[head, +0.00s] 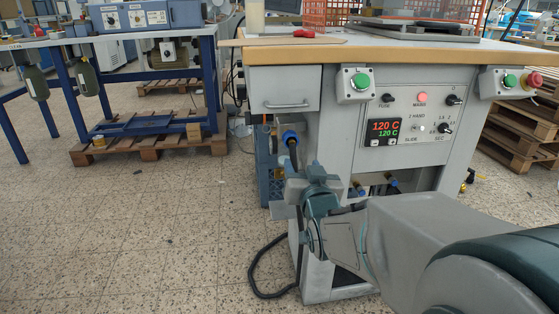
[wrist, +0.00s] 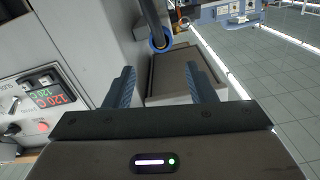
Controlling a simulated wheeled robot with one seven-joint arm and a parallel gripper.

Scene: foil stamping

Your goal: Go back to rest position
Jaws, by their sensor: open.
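My gripper (wrist: 160,88) is open and empty in the wrist view, its two ribbed fingers apart. Between and beyond them are a grey box-like part with a brown panel (wrist: 168,72) and a dark hose with a blue ring (wrist: 160,40). In the head view my arm reaches in from the lower right, and its wrist end is in front of the stamping machine's cabinet (head: 340,165), below the drawer. My fingertips are hard to make out there. A blue-collared fitting (head: 291,137) shows just above my wrist. Whether anything touches is unclear.
The cabinet front has a temperature display (head: 384,131), green buttons on boxes (head: 361,82) and a drawer (head: 286,90). Wooden pallets (head: 520,140) lie at the right. A blue-legged bench (head: 75,95) stands back left. A black cable (head: 255,275) loops on the floor.

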